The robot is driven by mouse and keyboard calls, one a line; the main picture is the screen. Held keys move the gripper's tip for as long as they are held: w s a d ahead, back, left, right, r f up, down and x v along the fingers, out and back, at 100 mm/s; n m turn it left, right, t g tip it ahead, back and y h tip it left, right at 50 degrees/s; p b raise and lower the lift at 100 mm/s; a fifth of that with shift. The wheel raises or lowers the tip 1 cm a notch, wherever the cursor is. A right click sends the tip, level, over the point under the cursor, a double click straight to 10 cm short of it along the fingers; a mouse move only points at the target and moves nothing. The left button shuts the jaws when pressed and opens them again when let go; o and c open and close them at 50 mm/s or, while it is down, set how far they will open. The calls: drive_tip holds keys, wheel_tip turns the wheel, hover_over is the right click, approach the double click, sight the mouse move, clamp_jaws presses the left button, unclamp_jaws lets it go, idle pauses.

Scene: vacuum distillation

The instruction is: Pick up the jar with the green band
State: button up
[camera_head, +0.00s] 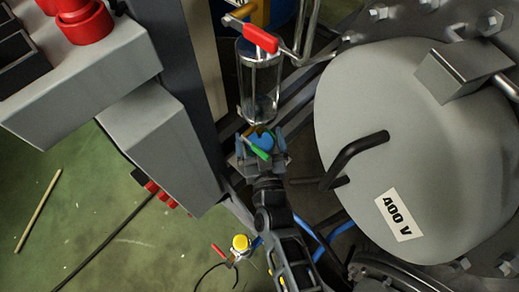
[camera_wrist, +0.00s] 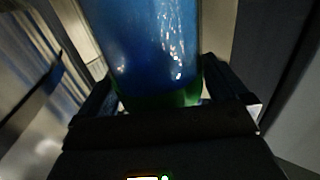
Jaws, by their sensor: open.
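In the wrist view a shiny, see-through blue jar (camera_wrist: 145,45) stands between the two fingers of my gripper (camera_wrist: 155,88). A green band (camera_wrist: 165,99) shows at its end nearest the palm; its far end is out of frame. The fingers lie on either side of the jar, and I cannot tell whether either touches it. In the head view my gripper (camera_head: 262,150) is open, just below a clear glass cylinder (camera_head: 260,88). Small blue (camera_head: 264,138) and green (camera_head: 257,151) parts show between its fingers there, mostly covered.
A red valve handle (camera_head: 260,39) sits above the glass cylinder. A large grey vessel cover (camera_head: 345,105) with a black handle (camera_head: 355,155) stands close on the right. A grey box (camera_head: 160,150) stands on the left. Below are a yellow knob (camera_head: 240,242) and green floor (camera_head: 100,230).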

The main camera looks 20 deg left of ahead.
clamp_jaws()
idle(0.9)
